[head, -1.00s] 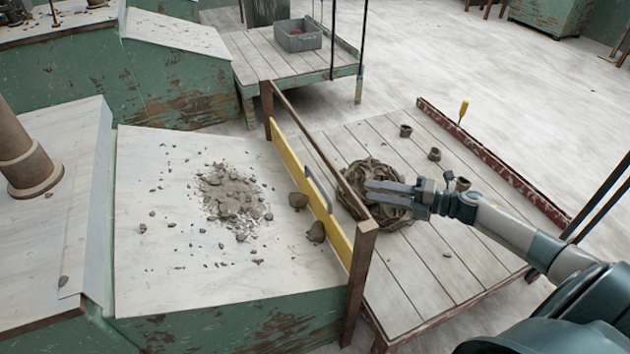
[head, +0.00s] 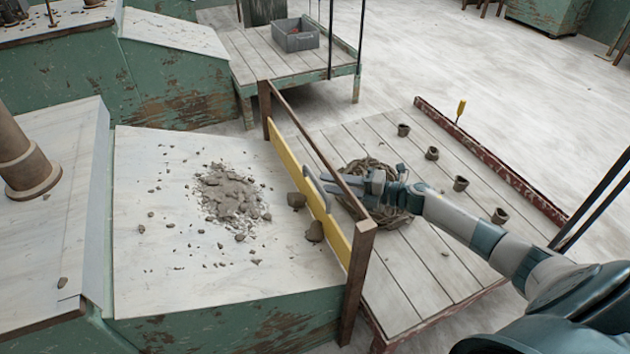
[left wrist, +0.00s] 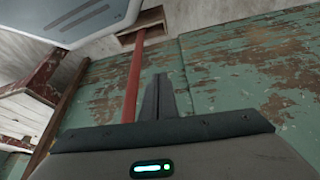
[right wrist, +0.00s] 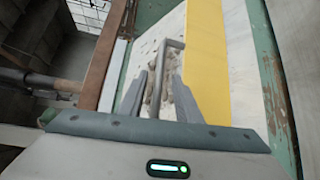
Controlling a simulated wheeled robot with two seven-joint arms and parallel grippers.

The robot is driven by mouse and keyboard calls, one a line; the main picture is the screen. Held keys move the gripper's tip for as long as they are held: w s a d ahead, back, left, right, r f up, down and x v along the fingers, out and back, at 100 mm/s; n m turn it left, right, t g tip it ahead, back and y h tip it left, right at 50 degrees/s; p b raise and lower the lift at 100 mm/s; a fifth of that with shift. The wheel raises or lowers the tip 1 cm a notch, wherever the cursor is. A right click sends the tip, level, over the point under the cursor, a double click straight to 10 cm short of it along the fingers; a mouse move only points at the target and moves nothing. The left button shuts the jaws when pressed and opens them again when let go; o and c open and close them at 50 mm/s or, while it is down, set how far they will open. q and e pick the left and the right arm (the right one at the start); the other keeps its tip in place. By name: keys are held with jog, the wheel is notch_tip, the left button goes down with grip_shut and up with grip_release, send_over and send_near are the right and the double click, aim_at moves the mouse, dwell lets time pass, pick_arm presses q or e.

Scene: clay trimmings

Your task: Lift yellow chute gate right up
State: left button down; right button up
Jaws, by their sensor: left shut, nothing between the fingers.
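The yellow chute gate (head: 335,236) is a long board set low in a wooden frame (head: 362,240) across the chute's lower edge. Its grey handle (head: 318,190) shows at the middle of the board. My right gripper (head: 350,184) is by the frame's top rail, close to the handle. In the right wrist view, my right gripper (right wrist: 160,90) is open, with the grey handle (right wrist: 158,68) seen between its fingers and the yellow gate (right wrist: 207,50) to the right. I cannot tell whether they touch. My left gripper (left wrist: 163,95) is shut and empty before green panels.
Clay crumbs (head: 230,195) lie on the sloping chute (head: 150,260), with two lumps by the gate. A red pole (left wrist: 133,80) is near my left gripper.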

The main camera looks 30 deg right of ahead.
aim_at(315, 179)
jog(key=shift+x, duration=2.7)
grip_shut()
